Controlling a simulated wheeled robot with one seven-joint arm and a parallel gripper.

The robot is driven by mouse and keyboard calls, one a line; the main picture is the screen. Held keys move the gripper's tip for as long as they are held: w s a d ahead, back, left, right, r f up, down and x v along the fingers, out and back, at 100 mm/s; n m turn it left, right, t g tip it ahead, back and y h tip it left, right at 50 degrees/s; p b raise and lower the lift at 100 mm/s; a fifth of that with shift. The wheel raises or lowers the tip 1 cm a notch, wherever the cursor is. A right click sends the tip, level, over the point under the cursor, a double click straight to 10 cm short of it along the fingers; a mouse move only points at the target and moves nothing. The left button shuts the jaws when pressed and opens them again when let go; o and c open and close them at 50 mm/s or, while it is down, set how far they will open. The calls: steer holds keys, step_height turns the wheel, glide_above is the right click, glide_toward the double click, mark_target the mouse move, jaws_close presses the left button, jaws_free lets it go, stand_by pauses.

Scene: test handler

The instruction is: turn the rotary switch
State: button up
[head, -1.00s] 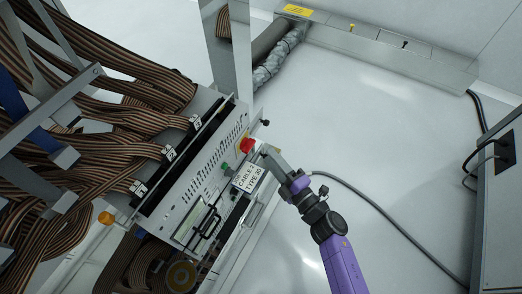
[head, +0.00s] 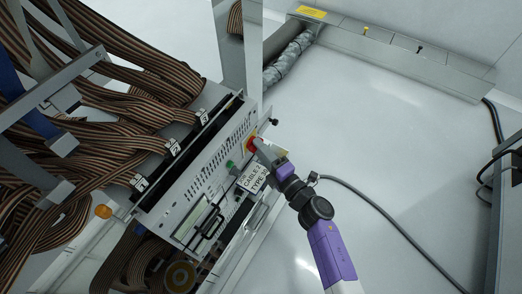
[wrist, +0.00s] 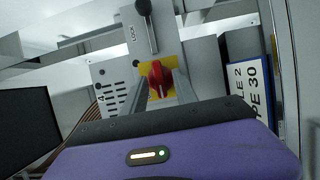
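The rotary switch, a red knob on a yellow plate, shows in the wrist view (wrist: 160,80) just past my fingertips. In the head view the switch (head: 250,144) is on the panel's upper right part, partly hidden by my gripper (head: 260,146). In the wrist view my gripper (wrist: 161,88) is open, with one finger on each side of the knob. I cannot tell whether either finger touches it.
A black-handled lever marked LOCK (wrist: 146,22) stands beyond the switch. A "CABLE 2 TYPE 30" label (head: 255,178) and a green button (head: 231,163) are beside it. Ribbon cables (head: 90,120) crowd the left. The floor (head: 370,130) on the right is clear except for a black cable.

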jaws_close()
steer(key=shift+r+p, duration=0.15)
steer(key=shift+p, duration=0.15)
